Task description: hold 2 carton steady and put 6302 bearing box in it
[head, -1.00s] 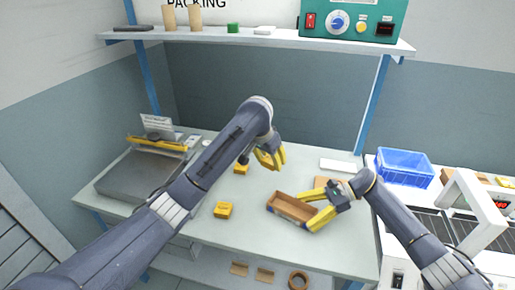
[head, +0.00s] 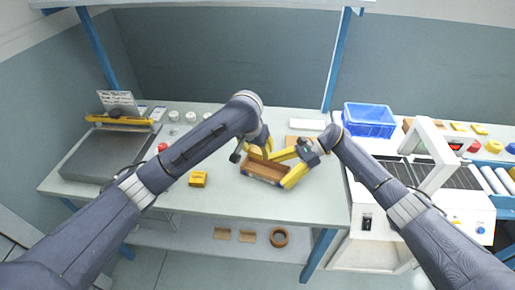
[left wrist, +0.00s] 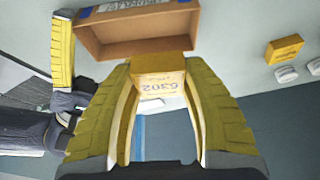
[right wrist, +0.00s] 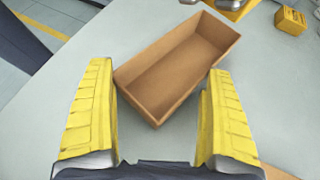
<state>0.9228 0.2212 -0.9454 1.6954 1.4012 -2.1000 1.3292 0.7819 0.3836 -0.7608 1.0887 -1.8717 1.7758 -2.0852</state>
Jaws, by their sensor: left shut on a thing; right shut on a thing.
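The 6302 bearing box (left wrist: 160,85), a small tan-yellow box with printed lettering, is held between the fingers of my left gripper (head: 258,150). In the left wrist view it is just beside the carton (left wrist: 140,35) and overlaps its near wall. The carton is an open brown box; it looks empty in the right wrist view (right wrist: 180,65) and sits on the bench in the head view (head: 262,171). My right gripper (head: 290,167) is shut on the carton, its fingers (right wrist: 160,110) either side of one corner. The left arm hides part of the bench.
Another yellow box (head: 198,179) stands on the bench left of the carton. A flat brown piece (head: 300,141) and a white pad (head: 308,125) lie behind the carton. A blue bin (head: 369,120) stands to the right. The bench front is clear.

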